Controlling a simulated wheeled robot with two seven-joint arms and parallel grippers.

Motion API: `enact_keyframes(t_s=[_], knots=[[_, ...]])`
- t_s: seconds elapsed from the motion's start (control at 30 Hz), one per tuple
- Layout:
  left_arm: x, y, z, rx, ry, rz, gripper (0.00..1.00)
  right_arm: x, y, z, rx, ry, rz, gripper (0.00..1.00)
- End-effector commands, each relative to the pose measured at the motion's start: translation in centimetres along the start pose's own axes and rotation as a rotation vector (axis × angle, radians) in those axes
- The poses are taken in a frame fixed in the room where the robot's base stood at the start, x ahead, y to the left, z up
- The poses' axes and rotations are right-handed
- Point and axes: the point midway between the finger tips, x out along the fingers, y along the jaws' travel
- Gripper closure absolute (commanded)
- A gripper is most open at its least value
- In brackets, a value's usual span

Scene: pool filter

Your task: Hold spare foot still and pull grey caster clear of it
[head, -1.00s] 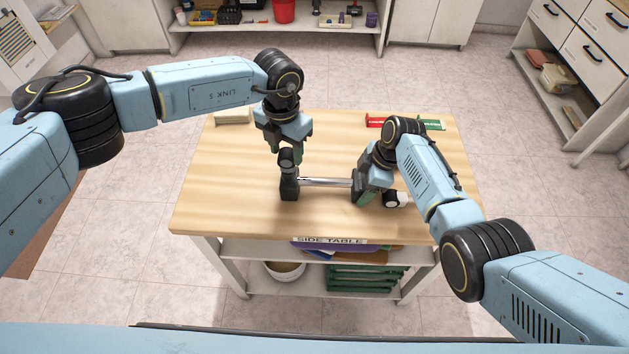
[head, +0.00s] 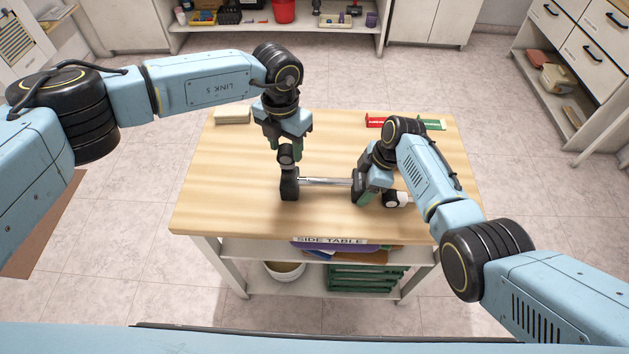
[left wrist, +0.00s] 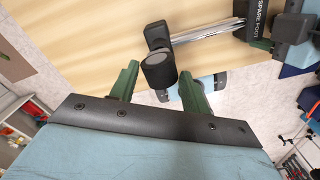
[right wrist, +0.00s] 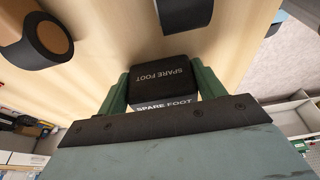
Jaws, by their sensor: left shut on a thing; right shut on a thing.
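The spare foot (right wrist: 163,74), a black block with its name in white, is between the fingers of my right gripper (right wrist: 163,88). In the head view my right gripper (head: 362,183) is low over the table. The grey caster (head: 289,184) is dark, with a block and a round part above it. A shiny metal rod (head: 325,181) runs from the caster's block to the spare foot, so they are still joined. My left gripper (head: 285,149) has its fingers on either side of the caster's round part (left wrist: 158,70), which also shows in the left wrist view.
A dark and white round piece (head: 397,199) lies beside my right gripper. Red and green holders (head: 375,121) and a pale block (head: 232,116) sit at the table's back. The wooden table (head: 230,185) is clear on the left.

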Motion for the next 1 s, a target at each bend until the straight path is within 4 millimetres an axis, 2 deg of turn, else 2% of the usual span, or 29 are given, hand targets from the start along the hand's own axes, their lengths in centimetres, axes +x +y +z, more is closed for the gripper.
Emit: enact_keyframes(t_s=[0.8, 1.0], knots=[[-4.5, 0.0, 0.0, 0.001, -0.001, 0.0, 0.9, 0.1, -0.1, -0.1, 0.0, 0.002, -0.001, 0.59], [-4.8, 0.0, 0.0, 0.0, 0.0, 0.0, 0.9, 0.1, -0.1, -0.1, 0.0, 0.002, -0.001, 0.59]])
